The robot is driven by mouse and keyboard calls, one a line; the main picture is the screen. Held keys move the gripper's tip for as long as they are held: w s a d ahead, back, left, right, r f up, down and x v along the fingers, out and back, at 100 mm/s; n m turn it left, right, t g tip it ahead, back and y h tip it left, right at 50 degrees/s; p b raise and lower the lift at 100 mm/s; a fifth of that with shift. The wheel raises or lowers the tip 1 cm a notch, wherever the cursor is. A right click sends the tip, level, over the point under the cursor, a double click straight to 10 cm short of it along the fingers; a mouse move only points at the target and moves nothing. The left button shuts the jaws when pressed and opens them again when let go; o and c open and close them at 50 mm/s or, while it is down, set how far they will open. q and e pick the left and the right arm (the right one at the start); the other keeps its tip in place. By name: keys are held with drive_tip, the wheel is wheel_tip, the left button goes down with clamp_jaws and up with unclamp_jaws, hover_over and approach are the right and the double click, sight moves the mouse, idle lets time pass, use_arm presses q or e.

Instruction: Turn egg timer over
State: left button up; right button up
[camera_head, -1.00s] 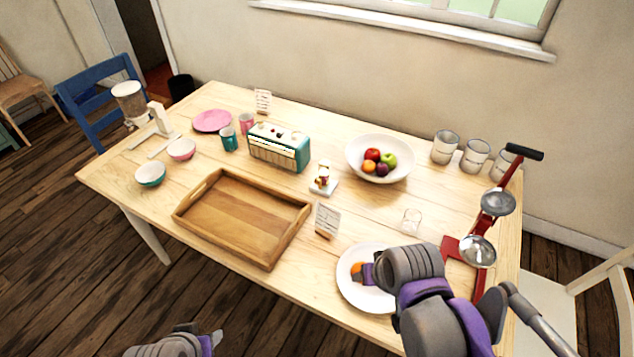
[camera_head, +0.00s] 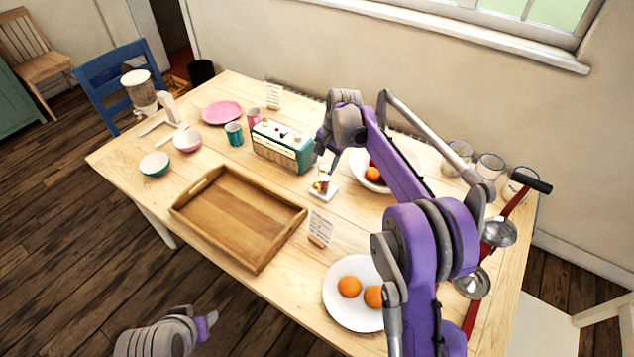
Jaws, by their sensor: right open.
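What looks like the egg timer (camera_head: 324,186) is a small item with red and yellow parts. It stands on a white square base in the middle of the table, right of the teal radio. My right gripper (camera_head: 326,161) is just above it, fingers pointing down, open and apparently empty. Whether the fingers touch the item is too small to tell. My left gripper (camera_head: 208,326) is low at the front, off the table; its jaw opening is not clear.
A teal radio (camera_head: 282,146) stands close left, a small card (camera_head: 320,228) in front. A wooden tray (camera_head: 237,218) lies front left. A plate (camera_head: 335,309) with oranges is at front right.

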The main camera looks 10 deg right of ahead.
sight(317, 184)
drive_tip(key=x, duration=1)
drive_tip(key=shift+f, duration=0.25)
clamp_jaws()
